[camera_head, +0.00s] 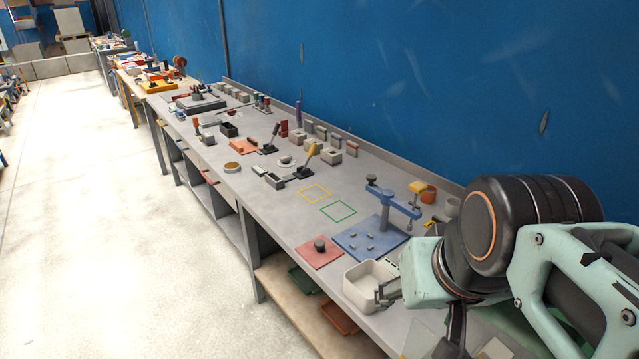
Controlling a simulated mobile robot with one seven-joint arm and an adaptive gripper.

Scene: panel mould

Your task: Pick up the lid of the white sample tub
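A white, open-topped rectangular tub (359,296) stands near the front edge of the bench, low in the right half of the picture. No lid sits on it, and I cannot make out a lid for certain elsewhere. My gripper (383,292) is at the tub's right side, its grey fingers overlapping the near right rim. I cannot tell if they touch the tub or whether the fingers are apart. My wrist and arm hide the bench to the right of the tub.
A blue plate with a post and clamp arm (385,205) stands behind the tub. A red plate with a dark knob (320,250) lies to its left. Yellow (314,192) and green (339,211) outlines mark bare bench. A blue wall (400,80) runs behind.

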